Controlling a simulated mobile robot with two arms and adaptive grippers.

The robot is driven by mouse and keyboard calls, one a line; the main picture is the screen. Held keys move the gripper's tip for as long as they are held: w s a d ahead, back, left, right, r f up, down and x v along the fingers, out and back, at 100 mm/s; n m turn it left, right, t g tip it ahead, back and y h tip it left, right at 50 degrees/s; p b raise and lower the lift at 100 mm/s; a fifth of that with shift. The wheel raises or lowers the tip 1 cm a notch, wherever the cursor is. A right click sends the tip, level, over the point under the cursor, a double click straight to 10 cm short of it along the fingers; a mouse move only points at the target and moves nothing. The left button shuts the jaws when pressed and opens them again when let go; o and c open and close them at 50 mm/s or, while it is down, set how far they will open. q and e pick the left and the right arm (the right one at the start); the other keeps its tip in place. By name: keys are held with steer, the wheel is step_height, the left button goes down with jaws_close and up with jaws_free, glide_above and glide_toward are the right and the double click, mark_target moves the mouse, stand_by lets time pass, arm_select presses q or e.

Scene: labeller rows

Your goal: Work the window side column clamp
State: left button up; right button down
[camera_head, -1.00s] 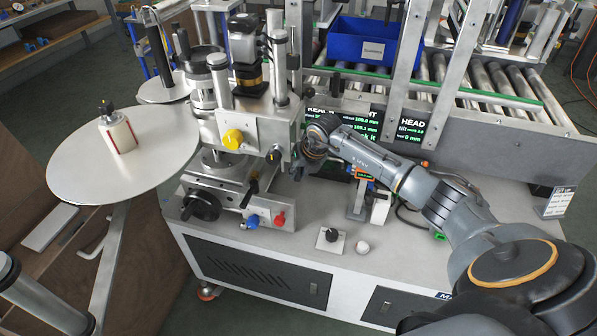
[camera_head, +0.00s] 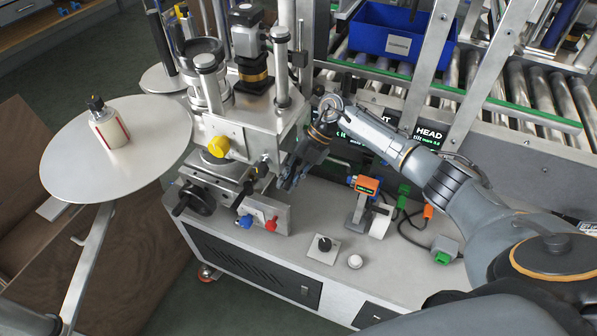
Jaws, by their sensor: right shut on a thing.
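The labeller head block (camera_head: 247,133) sits on upright steel columns left of centre. It carries a yellow knob (camera_head: 219,146) and a black lever (camera_head: 262,168) on its front. My right gripper (camera_head: 289,181) points down at the right side of the block, beside the black lever. Its fingers are shut on a small part there, likely the column clamp handle; the fingers and wrist mostly hide it. Which column this clamp belongs to I cannot tell for sure. My left gripper is not in view.
A black handwheel (camera_head: 198,199), a blue knob (camera_head: 246,221) and a red knob (camera_head: 271,224) sit below the head. An orange-topped sensor stand (camera_head: 365,187) and a black knob on a plate (camera_head: 324,244) stand right. A blue bin (camera_head: 391,38) is on the rollers behind.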

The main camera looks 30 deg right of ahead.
steer(key=shift+a+r+m+g+y+b, duration=0.1)
steer(key=shift+r+m+g+y+b, duration=0.25)
steer(key=shift+g+y+b, duration=0.4)
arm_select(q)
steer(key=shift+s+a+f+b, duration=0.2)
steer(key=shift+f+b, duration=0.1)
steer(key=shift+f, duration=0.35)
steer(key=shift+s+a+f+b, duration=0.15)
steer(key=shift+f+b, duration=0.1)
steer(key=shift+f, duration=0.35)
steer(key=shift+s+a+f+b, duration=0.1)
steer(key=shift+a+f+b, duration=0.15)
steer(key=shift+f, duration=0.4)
arm_select(e)
steer(key=shift+s+r+g+y, duration=0.1)
steer(key=shift+r+g+y, duration=0.15)
steer(key=shift+r+y, duration=0.35)
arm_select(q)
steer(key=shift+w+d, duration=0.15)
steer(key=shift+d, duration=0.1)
arm_select(e)
steer(key=c, duration=1.5)
jaws_free()
steer(key=shift+c, duration=0.2)
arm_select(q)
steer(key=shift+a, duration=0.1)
arm_select(e)
steer(key=shift+d+r, duration=0.2)
steer(key=v, duration=1.1)
steer(key=shift+d, duration=0.25)
